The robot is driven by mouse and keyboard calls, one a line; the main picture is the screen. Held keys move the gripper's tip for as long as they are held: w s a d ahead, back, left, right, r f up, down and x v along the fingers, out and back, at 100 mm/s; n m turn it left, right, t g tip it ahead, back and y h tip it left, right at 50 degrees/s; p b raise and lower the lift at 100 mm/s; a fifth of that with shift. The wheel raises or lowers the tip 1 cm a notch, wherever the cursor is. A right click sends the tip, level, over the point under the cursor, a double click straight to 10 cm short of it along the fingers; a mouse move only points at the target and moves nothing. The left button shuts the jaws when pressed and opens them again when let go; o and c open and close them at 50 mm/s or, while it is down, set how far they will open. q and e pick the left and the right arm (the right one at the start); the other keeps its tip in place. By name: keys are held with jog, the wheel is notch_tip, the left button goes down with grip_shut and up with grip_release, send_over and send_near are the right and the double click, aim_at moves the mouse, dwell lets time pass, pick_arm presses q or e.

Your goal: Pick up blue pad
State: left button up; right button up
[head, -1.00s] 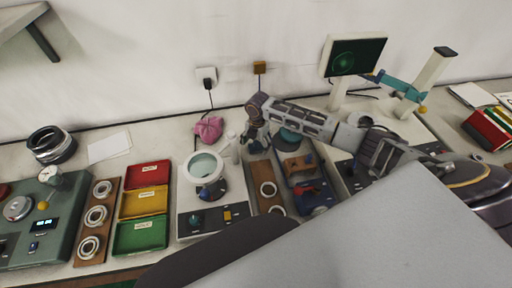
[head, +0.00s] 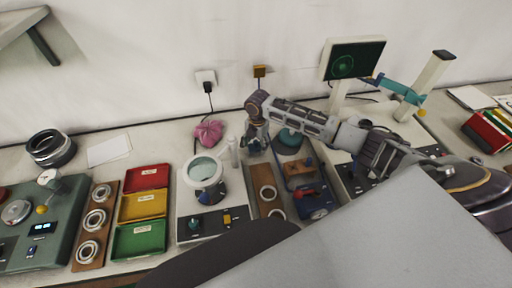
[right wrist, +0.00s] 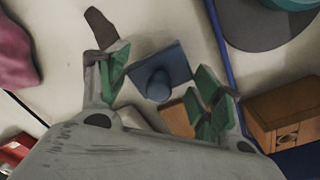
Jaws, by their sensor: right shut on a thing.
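The blue pad (right wrist: 176,62) is a flat blue square with a round knob, seen in the right wrist view. My right gripper (right wrist: 161,76) has its green-padded fingers on either side of it and is shut on it. In the head view my right gripper (head: 256,147) points down at the back of the bench, just behind a wooden strip with rings. The pad is mostly hidden by the fingers there. I cannot tell its height over the bench. My left gripper is not in view.
A blue tray with a wooden block (head: 299,171) is at the right. Red, yellow and green bins (head: 142,204) are further left.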

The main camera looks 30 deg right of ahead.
aim_at(256, 141)
notch_tip(256, 141, up, 8)
jog(key=shift+f, duration=0.1)
dwell(0.4)
jog(key=o, duration=0.4)
jog(key=shift+c, duration=1.4)
